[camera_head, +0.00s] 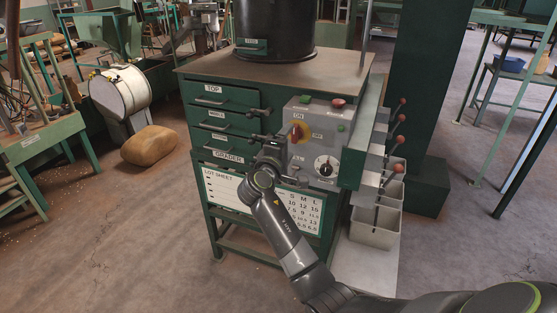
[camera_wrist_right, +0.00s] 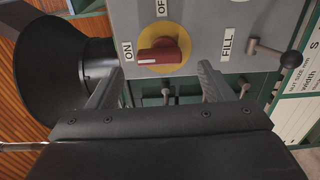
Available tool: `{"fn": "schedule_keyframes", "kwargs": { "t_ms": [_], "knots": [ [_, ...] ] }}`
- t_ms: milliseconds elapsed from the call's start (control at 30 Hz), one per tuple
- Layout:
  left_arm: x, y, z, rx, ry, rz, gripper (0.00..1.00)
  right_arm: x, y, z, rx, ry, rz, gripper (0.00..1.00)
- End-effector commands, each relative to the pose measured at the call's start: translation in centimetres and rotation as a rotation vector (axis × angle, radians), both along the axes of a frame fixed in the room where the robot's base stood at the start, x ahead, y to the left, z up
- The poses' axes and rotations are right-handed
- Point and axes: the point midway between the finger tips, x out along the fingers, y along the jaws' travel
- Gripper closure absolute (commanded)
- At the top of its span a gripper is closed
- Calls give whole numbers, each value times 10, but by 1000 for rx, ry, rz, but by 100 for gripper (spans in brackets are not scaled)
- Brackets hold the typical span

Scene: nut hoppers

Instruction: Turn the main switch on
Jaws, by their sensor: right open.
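The main switch (camera_head: 296,132) is a red rotary handle on a yellow disc, on the grey control panel (camera_head: 301,161) of the green cabinet. It also shows in the right wrist view (camera_wrist_right: 160,52), where the white mark on its handle points to the ON label. The OFF label sits around the disc from it. My right gripper (camera_head: 270,138) is in front of the panel, just left of the switch in the head view. In the wrist view its open fingers (camera_wrist_right: 158,84) stand apart with the switch beyond the gap, not gripped. My left gripper is not in view.
The panel also holds red (camera_head: 338,103) and green buttons and a black dial (camera_head: 325,166). A FILL lever (camera_wrist_right: 275,55) is near the switch. Red-knobbed levers (camera_head: 399,140) and bins (camera_head: 374,228) are at the cabinet's right.

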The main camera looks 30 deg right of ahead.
Motion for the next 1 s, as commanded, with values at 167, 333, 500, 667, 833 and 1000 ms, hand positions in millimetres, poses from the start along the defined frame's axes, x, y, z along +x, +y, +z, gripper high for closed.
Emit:
{"fn": "schedule_keyframes", "kwargs": {
  "t_ms": [167, 333, 500, 667, 833, 1000],
  "knots": [
    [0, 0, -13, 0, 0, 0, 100, -25, 30, -4, 5, 0, 3, 25],
    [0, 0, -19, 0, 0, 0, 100, -40, 47, -3, 2, 1, 2, 25],
    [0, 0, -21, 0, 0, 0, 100, -47, 55, -2, 1, 2, 1, 25],
    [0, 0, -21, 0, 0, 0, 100, -49, 56, -1, -1, 2, 0, 25],
    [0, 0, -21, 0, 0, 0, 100, -49, 56, -1, -1, 2, 0, 25],
    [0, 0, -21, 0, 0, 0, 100, -48, 56, -1, -1, 2, 0, 25]
  ]
}}
